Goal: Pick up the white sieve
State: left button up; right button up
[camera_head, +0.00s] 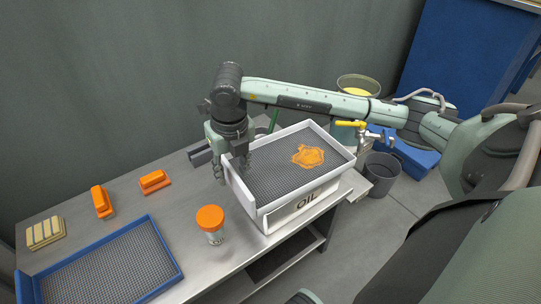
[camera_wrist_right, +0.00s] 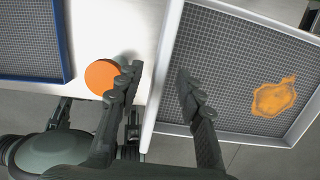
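The white sieve (camera_head: 334,187) is a rectangular white frame with grey mesh and an orange splat of pulp (camera_head: 308,156) on it. It rests on a white box marked OIL (camera_head: 308,200) at the right end of the table. My right gripper (camera_head: 232,172) points down at the sieve's left wall. In the right wrist view, its fingers (camera_wrist_right: 160,88) are spread apart, one on each side of the sieve's wall (camera_wrist_right: 165,50). A gap shows between fingers and wall there; contact is not clear. My left gripper is not in view.
An orange-lidded jar (camera_head: 211,222) stands close left of the box. A blue-framed sieve (camera_head: 172,262), two orange blocks (camera_head: 101,202) and a yellowish ribbed block (camera_head: 45,233) lie further left on the metal table (camera_head: 180,212). A dark bucket (camera_head: 381,176) stands at right.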

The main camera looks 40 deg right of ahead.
jog(key=shift+f, duration=0.2)
grip_shut()
jog(key=shift+r, duration=0.15)
dwell(0.3)
